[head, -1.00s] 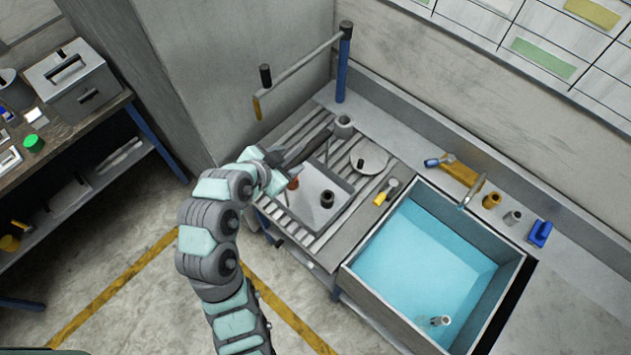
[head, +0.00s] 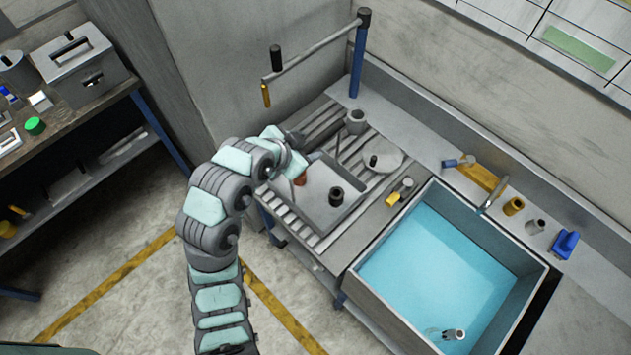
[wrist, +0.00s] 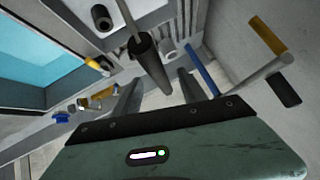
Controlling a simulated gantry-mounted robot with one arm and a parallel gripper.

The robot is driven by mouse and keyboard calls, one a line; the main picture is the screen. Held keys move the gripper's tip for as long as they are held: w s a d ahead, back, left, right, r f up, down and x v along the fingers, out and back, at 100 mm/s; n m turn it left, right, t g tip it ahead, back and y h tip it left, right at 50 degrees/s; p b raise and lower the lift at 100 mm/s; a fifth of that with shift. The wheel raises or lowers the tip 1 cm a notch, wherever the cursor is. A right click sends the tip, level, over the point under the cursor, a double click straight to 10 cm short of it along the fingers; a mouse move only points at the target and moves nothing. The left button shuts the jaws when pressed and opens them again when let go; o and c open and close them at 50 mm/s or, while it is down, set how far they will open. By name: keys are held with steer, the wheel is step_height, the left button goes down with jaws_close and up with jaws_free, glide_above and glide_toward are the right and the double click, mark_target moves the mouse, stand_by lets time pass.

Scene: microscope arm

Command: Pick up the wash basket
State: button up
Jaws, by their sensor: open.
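My gripper (wrist: 158,78) is open, its two fingers pointing toward a dark cylindrical grip on a thin rod (wrist: 146,55) in the wrist view. The grip appears between or just beyond the fingertips, and I cannot tell whether they touch it. This may be the wash basket's handle; the rod runs out of the top of the picture. In the head view my gripper is over the left part of a grey tray (head: 318,212) on the ribbed drainboard. A small reddish-brown thing (head: 299,180) shows below it, mostly hidden. No basket is clearly seen.
A black cylinder (head: 336,196) stands in the tray. A round lid (head: 381,158) and a grey cup (head: 356,122) are behind. A blue post (head: 359,60) carries a rail at the back. The blue-filled sink (head: 348,277) is at right; a workbench (head: 105,108) is at left.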

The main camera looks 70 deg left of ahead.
mark_target(314, 144)
steer(key=w+f, duration=0.1)
steer(key=w+a+p, duration=0.1)
steer(key=shift+w+a+f, duration=0.1)
steer(key=shift+w+f, duration=0.25)
steer(key=shift+f, duration=0.05)
steer(key=shift+w+a+f, duration=0.3)
steer(key=shift+f, duration=0.15)
steer(key=shift+c, duration=0.2)
jaws_close()
steer(key=shift+r, duration=0.1)
stand_by(0.5)
